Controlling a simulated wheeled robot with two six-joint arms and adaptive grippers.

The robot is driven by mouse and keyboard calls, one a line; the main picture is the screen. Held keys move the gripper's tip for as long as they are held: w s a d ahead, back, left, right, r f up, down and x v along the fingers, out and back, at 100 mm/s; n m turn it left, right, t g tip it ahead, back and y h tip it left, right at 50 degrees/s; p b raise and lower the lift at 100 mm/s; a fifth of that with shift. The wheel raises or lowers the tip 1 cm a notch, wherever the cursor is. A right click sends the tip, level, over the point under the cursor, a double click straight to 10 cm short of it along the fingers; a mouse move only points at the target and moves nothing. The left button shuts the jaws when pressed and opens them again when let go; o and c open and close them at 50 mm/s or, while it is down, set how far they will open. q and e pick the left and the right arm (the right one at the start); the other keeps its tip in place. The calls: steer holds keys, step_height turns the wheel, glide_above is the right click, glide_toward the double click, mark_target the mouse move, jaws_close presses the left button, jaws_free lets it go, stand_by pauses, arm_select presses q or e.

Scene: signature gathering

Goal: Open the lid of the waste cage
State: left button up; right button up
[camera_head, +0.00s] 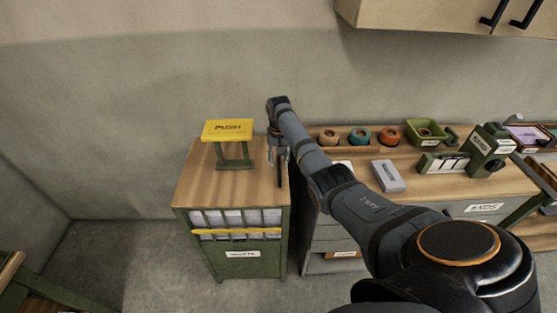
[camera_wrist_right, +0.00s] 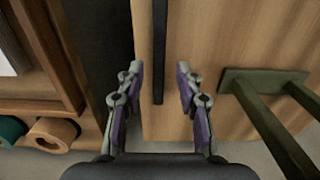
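The waste cage (camera_head: 240,262) is a green cabinet with a barred front and a "WASTE" label. Its wooden lid (camera_head: 200,186) lies flat on top, and it also fills much of the right wrist view (camera_wrist_right: 215,40). A yellow "PUSH" plate (camera_head: 227,130) stands on green posts on the lid; the posts' base (camera_wrist_right: 262,80) shows in the wrist view. My right gripper (camera_head: 279,158) is above the lid's right side, pointing down. In the wrist view its fingers (camera_wrist_right: 160,72) are apart and empty, with a thin black bar (camera_wrist_right: 160,45) seen between them. My left gripper is out of view.
To the right is a counter (camera_head: 460,190) with coloured rolls (camera_head: 360,136), a grey box (camera_head: 387,176) and a green tray (camera_head: 427,132). A wall cabinet (camera_head: 430,15) hangs above. The floor left of the cage (camera_head: 110,260) is clear.

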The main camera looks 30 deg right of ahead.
steer(key=shift+s+f, duration=0.1)
steer(key=shift+f, duration=0.2)
steer(key=shift+s, duration=0.1)
steer(key=shift+f, duration=0.1)
steer(key=shift+c, duration=1.9)
jaws_close()
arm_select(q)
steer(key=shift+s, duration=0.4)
